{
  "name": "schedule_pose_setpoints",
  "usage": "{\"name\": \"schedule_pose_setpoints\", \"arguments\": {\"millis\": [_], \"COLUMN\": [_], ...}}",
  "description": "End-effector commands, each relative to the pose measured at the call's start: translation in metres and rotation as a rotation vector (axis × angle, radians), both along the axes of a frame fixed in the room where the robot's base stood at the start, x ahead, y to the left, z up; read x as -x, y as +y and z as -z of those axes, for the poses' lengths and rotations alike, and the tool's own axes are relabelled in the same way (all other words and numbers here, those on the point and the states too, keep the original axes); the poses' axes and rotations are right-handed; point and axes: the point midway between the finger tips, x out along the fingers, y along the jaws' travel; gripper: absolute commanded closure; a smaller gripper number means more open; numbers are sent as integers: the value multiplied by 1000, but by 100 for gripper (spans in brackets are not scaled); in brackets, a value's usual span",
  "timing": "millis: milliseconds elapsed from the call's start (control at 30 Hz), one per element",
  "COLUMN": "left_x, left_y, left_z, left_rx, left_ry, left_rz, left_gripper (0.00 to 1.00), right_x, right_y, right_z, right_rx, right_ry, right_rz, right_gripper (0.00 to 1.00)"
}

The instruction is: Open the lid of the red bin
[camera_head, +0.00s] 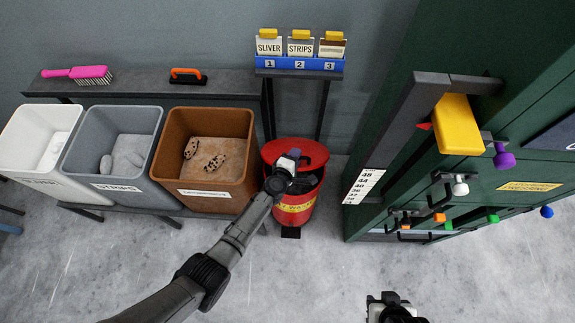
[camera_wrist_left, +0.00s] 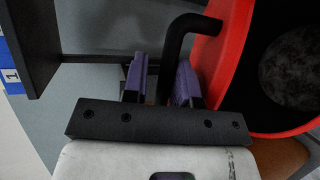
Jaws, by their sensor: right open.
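The red bin (camera_head: 297,209) stands on the floor between the brown bin and the green cabinet. Its red lid (camera_head: 312,150) is tilted up at the back, and the dark inside shows below it. My left gripper (camera_head: 291,160) is at the lid. In the left wrist view its two purple fingers (camera_wrist_left: 161,82) stand apart, with a black bent handle (camera_wrist_left: 176,40) between or just beyond them; I cannot tell whether they grip it. The red rim (camera_wrist_left: 212,52) and a grey round mass in the dark interior show beside it. My right gripper (camera_head: 392,303) is open at the bottom edge, apart from the bin.
White (camera_head: 18,135), grey (camera_head: 79,150) and brown (camera_head: 171,150) bins stand left of the red bin. A shelf (camera_head: 225,83) runs behind them. A blue card rack (camera_head: 300,63) is above. The green cabinet (camera_head: 440,190) with projecting handles is at right. The front floor is clear.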

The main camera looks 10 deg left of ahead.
Motion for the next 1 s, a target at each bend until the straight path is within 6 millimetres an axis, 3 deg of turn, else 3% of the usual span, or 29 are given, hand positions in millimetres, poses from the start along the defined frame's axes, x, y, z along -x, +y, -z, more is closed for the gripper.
{"name": "schedule_pose_setpoints", "arguments": {"millis": [300,600,800,1000], "left_x": [55,102,118,122], "left_y": [14,26,30,31], "left_z": [-22,-34,-37,-38], "left_rx": [1,0,0,-1], "left_ry": [0,-1,-1,-2], "left_rz": [0,0,0,0], "left_gripper": [76,76,76,76], "right_x": [0,0,0,0], "right_y": [1,2,3,3], "right_z": [-42,-61,-65,-65], "right_rx": [-2,-8,-10,-10], "right_ry": [-1,-1,-2,-1], "right_rz": [2,6,6,6], "right_gripper": [57,57,57,57]}}
